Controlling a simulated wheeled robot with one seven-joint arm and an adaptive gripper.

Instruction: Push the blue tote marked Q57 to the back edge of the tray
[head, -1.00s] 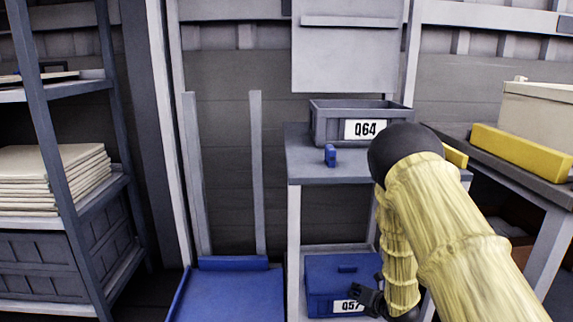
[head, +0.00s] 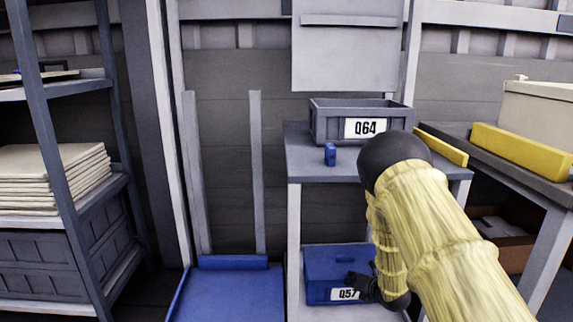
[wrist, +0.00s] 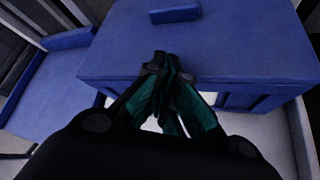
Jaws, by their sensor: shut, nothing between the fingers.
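The blue tote marked Q57 (head: 325,262) sits on the pale lower surface (head: 345,314) of the grey stand. Its white label faces front and is partly covered by my gripper. My gripper (head: 358,284) is shut and empty, with its fingertips at the tote's front right side. In the wrist view the closed fingertips (wrist: 168,62) meet or overlap the front edge of the blue tote (wrist: 230,45); exact contact is hard to tell. The gap behind the tote is hidden in the head view.
A grey tote marked Q64 (head: 330,122) and a small blue object (head: 330,154) stand on the stand's upper top. A blue platform (head: 228,293) lies to the left. A shelf rack (head: 70,205) is far left, and a bench with a yellow block (head: 520,152) is right.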

